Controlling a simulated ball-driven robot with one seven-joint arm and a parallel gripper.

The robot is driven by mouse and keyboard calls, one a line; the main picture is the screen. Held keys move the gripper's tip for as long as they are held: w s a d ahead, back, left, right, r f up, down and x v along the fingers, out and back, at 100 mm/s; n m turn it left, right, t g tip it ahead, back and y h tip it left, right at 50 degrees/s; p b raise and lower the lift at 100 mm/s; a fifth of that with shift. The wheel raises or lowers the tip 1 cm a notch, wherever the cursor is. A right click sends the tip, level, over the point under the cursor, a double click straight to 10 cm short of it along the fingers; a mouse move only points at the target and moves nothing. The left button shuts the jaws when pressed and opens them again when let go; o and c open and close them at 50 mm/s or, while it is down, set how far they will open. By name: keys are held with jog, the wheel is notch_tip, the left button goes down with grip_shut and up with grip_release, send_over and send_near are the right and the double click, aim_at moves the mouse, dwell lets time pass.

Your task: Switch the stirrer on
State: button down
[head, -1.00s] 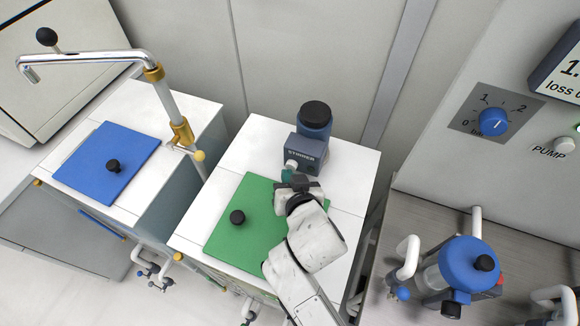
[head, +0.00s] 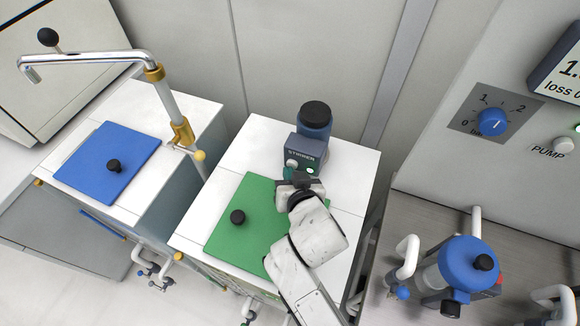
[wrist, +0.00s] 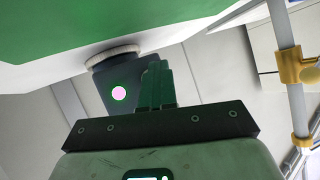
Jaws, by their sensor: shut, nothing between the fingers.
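The stirrer (head: 306,152) is a dark blue-grey box with a round blue body and black cap, at the back of the middle white cabinet. Its front, below the STIRRER label, has a pale round knob or button (head: 291,163) on the left and a small lamp (head: 311,170) on the right, glowing green. My gripper (head: 289,174) is shut and empty, its fingertips close to the stirrer's front, below the pale button. I cannot tell whether they touch it. In the wrist view the shut green fingers (wrist: 158,84) overlap the dark stirrer box (wrist: 118,74), beside a bright disc ringed in green.
A green lid (head: 236,236) with a black knob lies under my arm. A blue lid (head: 90,172) and a bent metal pipe (head: 95,57) are at the left. A pump panel (head: 520,110) and a blue-topped vessel (head: 468,265) are at the right.

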jog(key=shift+s+r, duration=0.1)
jog(key=shift+s, duration=0.15)
dwell(0.3)
jog(key=shift+s+a+b, duration=0.15)
jog(key=shift+s+a, duration=0.2)
jog(key=shift+s, duration=0.6)
jog(key=shift+s+a+b, duration=0.1)
jog(key=shift+s+a, duration=0.3)
jog(key=shift+s, duration=0.5)
jog(key=shift+s+a+b, duration=0.15)
jog(key=shift+s+a, duration=0.2)
jog(key=shift+s, duration=0.6)
